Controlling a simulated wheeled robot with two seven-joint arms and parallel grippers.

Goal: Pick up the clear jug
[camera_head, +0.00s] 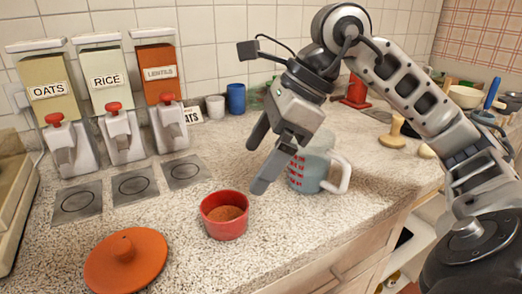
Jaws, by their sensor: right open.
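The clear jug (312,172) stands upright on the speckled counter, right of the picture's middle. It has red measuring marks on its side and a pale handle facing right. My right gripper (260,160) is open and empty, with its fingers pointing down just left of the jug. One finger reaches low in front of the jug's left side, and the gripper hides part of its upper left. I cannot tell whether it touches the jug. My left gripper is not in view.
A red bowl (225,222) with brown contents stands close to the gripper's left. An orange lid (126,262) lies at the front left. Oats, rice and lentils dispensers (107,90) stand along the wall. Cups (236,98) are behind. The counter's front edge is right of the jug.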

